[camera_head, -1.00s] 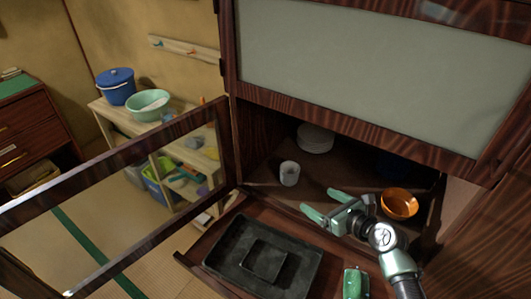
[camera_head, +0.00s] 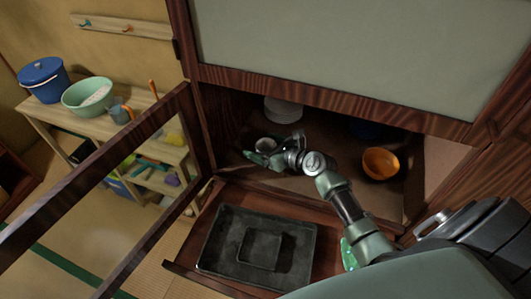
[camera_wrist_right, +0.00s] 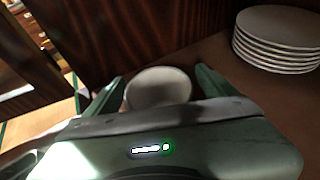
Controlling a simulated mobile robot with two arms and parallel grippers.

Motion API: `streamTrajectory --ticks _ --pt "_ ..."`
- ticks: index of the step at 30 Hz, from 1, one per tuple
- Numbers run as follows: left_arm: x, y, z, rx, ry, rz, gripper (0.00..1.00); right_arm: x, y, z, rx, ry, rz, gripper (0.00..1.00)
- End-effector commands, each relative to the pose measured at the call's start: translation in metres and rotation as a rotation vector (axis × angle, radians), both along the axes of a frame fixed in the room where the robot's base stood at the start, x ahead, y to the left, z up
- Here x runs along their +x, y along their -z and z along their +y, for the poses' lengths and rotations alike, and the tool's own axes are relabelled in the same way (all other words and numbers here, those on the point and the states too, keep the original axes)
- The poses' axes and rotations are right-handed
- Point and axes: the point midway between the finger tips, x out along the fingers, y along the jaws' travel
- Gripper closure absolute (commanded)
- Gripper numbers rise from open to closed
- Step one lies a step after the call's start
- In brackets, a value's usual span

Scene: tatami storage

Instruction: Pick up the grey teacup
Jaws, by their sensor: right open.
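The grey teacup (camera_head: 268,143) stands upright on the cabinet's lower shelf, in front of a stack of white plates. In the right wrist view the teacup (camera_wrist_right: 158,86) sits between the two green fingers, with its lower part hidden by the gripper body. My right gripper (camera_head: 266,154) is open, with one finger on each side of the cup. The right wrist view also shows the open gripper (camera_wrist_right: 160,92); I cannot tell whether a finger touches the cup. My left gripper is not in view.
White plates (camera_head: 284,110) are stacked close behind the cup. An orange bowl (camera_head: 381,163) stands to the right on the shelf. A black tray (camera_head: 212,250) lies below in front. The open glazed door (camera_head: 110,170) stands at left.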

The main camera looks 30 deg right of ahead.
Motion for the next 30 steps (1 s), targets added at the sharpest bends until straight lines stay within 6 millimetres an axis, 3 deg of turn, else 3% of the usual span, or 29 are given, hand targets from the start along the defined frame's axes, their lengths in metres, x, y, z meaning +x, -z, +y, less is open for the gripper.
streamTrajectory --ticks 10,11,18,25,30 --pt "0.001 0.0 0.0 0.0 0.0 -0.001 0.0 0.01 0.005 0.004 0.001 0.0 0.0 0.14" --pt "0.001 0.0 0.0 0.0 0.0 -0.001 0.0 0.01 0.005 0.004 0.001 0.0 0.0 0.2" --pt "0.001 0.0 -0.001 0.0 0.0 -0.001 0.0 0.01 0.005 0.004 0.001 0.0 -0.001 0.83" --pt "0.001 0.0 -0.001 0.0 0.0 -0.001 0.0 0.01 0.003 0.004 0.001 0.0 -0.001 0.83" --pt "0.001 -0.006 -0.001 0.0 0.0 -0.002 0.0 0.01 -0.021 0.004 0.003 0.0 -0.005 0.83"
